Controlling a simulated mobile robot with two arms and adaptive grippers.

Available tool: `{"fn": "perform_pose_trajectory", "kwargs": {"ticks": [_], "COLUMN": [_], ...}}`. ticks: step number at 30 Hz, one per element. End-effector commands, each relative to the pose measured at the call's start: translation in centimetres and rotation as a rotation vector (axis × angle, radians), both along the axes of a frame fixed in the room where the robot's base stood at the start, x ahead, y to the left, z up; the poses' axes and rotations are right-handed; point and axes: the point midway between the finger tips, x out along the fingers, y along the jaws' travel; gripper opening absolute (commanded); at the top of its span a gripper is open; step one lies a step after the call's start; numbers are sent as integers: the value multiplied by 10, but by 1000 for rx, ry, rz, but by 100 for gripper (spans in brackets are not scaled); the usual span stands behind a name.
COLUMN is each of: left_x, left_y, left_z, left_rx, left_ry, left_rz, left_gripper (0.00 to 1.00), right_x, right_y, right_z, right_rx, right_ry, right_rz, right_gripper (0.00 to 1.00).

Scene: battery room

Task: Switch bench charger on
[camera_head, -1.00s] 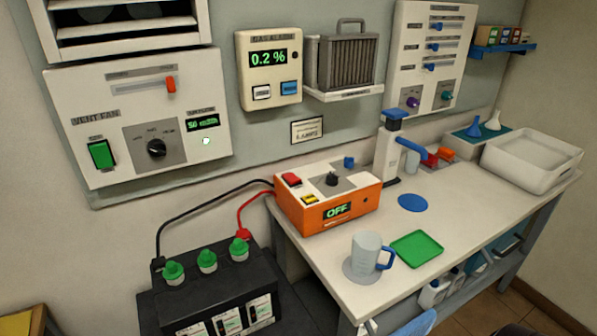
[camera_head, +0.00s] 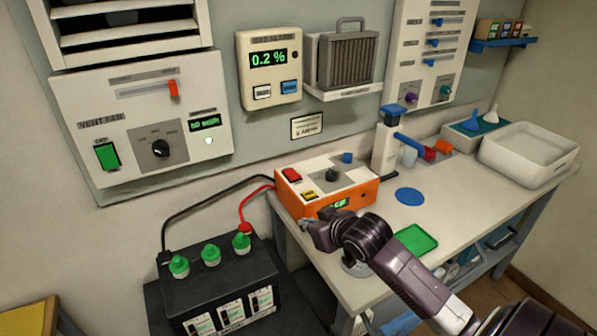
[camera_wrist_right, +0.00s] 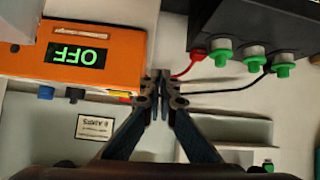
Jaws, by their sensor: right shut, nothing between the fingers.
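The bench charger (camera_head: 363,194) is an orange box with a light top at the left end of the bench. On its top are a red switch (camera_head: 291,174), a yellow button (camera_head: 309,194), a dark knob (camera_head: 332,174) and a blue knob (camera_head: 347,158). Its display is partly hidden in the head view, but reads OFF, upside down, in the right wrist view (camera_wrist_right: 80,56). My right gripper (camera_head: 312,230) is shut and empty at the charger's front left corner. In the wrist view its fingertips (camera_wrist_right: 160,76) are beside the orange case; contact is unclear. My left gripper is not in view.
A black battery (camera_head: 220,280) with green caps stands left of the bench, joined to the charger by red and black cables. A green tray (camera_head: 415,238) and a blue disc (camera_head: 409,196) lie on the bench. My right arm covers the jug's place.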

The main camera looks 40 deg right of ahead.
Motion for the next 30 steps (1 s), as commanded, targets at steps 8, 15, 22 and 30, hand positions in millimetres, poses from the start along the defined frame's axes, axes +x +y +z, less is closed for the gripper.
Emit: {"fn": "perform_pose_trajectory", "kwargs": {"ticks": [8,15,22,30], "left_x": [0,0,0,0], "left_y": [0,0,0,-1], "left_z": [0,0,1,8], "left_rx": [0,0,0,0], "left_ry": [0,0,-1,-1], "left_rz": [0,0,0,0], "left_gripper": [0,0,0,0], "right_x": [59,65,65,90], "right_y": [-65,-73,-72,-75], "right_z": [103,117,116,109], "right_rx": [40,51,50,51], "right_ry": [-233,-265,-263,-262], "right_rz": [-62,-70,-69,-71], "right_gripper": [0,0,0,0]}}
